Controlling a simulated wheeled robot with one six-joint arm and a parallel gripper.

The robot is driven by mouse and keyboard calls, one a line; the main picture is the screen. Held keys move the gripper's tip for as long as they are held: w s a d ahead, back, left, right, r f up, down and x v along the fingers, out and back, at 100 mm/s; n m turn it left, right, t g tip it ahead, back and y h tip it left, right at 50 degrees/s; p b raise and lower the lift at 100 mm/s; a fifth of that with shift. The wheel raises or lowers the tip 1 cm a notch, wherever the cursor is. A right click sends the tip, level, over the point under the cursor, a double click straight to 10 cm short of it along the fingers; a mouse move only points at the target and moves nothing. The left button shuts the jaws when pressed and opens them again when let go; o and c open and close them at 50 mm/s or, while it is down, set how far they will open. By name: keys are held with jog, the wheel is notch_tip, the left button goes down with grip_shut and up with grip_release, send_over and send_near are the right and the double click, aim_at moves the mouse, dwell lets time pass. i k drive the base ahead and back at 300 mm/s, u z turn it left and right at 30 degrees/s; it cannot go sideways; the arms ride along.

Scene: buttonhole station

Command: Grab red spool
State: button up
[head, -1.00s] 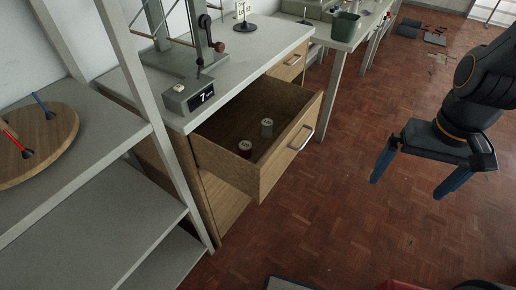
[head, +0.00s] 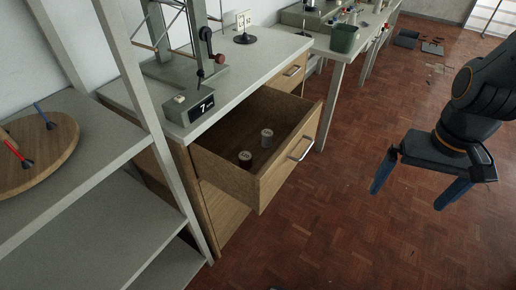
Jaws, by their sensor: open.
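A small dark red spool (head: 245,160) with a pale top stands in the open wooden drawer (head: 231,176), close to its front left corner. A grey-white spool (head: 267,138) stands behind it and to the right in the same drawer. My gripper (head: 411,197) is at the right of the head view, out over the floor, well apart from the drawer. Its two blue fingers point down and are spread wide, with nothing between them.
The bench above the drawer carries a counter box (head: 188,107) reading 7 and a tall frame with a crank. Grey shelves (head: 95,150) with a round wooden board (head: 62,160) stand at the left. A green bin (head: 344,38) is on the farther bench. The floor (head: 330,220) between drawer and gripper is clear.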

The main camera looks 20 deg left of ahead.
aim_at(244, 157)
jog(key=u, duration=0.6)
jog(key=k, duration=0.2)
jog(key=u, duration=0.7)
jog(key=i, duration=0.45)
